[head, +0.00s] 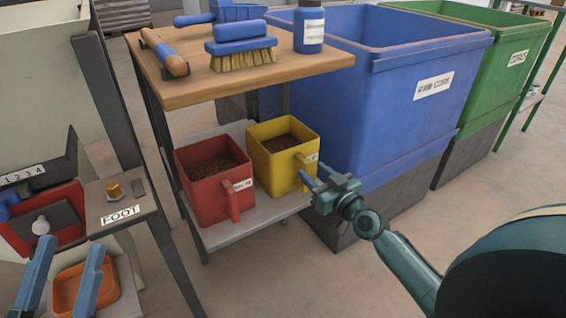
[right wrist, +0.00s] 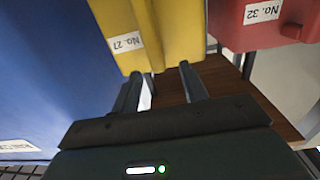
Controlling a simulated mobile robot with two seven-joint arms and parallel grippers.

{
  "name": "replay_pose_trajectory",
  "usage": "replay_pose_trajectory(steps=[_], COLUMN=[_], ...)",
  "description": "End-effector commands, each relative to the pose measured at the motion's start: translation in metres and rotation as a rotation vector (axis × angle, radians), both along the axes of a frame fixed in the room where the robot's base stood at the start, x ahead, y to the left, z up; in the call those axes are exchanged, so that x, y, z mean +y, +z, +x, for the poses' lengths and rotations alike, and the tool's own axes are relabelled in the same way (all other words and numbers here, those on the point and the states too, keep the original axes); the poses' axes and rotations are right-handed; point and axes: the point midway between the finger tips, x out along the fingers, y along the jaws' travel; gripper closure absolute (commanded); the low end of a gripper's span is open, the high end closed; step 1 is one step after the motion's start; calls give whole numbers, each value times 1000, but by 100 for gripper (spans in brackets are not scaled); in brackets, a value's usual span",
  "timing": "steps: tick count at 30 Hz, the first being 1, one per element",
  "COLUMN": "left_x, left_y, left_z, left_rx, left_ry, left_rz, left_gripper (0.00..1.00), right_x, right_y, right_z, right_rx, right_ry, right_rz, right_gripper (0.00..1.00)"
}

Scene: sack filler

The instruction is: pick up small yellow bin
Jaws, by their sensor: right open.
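The small yellow bin (head: 265,155), filled with brown grain, stands upright on the lower shelf of the wooden-topped table. In the right wrist view the yellow bin (right wrist: 185,30) appears upside down with its "No. 27" label. My right gripper (head: 305,181) is open at the bin's handle side. In the right wrist view its two fingers (right wrist: 157,70) point at the handle, one on each side of its near end; I cannot tell whether they touch it. My left gripper (head: 73,243) is open and empty at the lower left, over an orange tray (head: 65,291).
A red bin (head: 205,190) of grain stands close left of the yellow one.

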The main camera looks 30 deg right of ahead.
Motion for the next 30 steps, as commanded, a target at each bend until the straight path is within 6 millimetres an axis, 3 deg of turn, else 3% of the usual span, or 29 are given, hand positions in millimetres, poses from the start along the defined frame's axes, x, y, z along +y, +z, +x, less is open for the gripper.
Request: replay_pose_trajectory(steps=[8, 12, 15, 23, 30], left_x=[0, 2, 2, 2, 2], left_y=[-1, 18, 18, 18, 18], left_z=[0, -1, -2, -2, -2], left_rx=[-46, -138, -142, -144, -142], left_ry=[0, -1, 0, 0, -1], left_rz=[6, 11, 12, 12, 12], left_gripper=[62, 62, 62, 62, 62], right_x=[0, -1, 0, 1, 0], right_y=[-6, -7, -7, -7, -7], right_z=[25, 46, 54, 57, 57], right_rx=[-3, -2, -1, 1, 1], right_ry=[0, -1, 0, 1, 1], right_rz=[5, 3, 1, 0, 0], right_gripper=[56, 56, 56, 56, 74])
